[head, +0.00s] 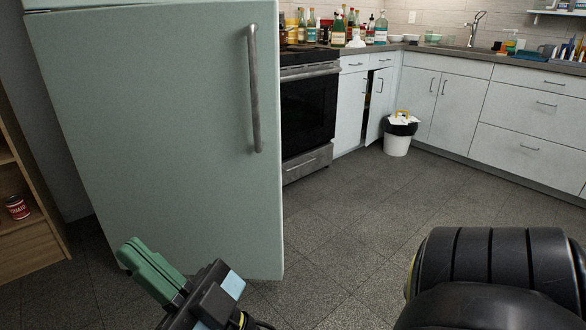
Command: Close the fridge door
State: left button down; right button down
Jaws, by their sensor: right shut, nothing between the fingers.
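The fridge door (165,140) is a large pale green panel filling the left of the head view. Its vertical metal handle (254,90) is near its right edge. I see no interior or clear gap, but the hinge side and the seal are hard to judge, so I cannot tell whether it is fully shut. My right gripper (130,254) has green fingers that are shut and empty. It is low in front of the door's bottom part, well below the handle. I cannot tell whether it touches the door. My left gripper is not in view.
A stove (308,110) stands right behind the door's right edge. White cabinets (450,105) line the back, with a bin (398,136) before them. A wooden shelf (30,240) with a red can (17,207) is at left. The grey floor (350,220) in the middle is clear.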

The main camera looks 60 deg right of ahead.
aim_at(168, 115)
jog(key=z, duration=0.05)
jog(key=k, duration=0.3)
jog(key=z, duration=1.2)
jog(key=i, duration=1.3)
jog(key=u, duration=0.65)
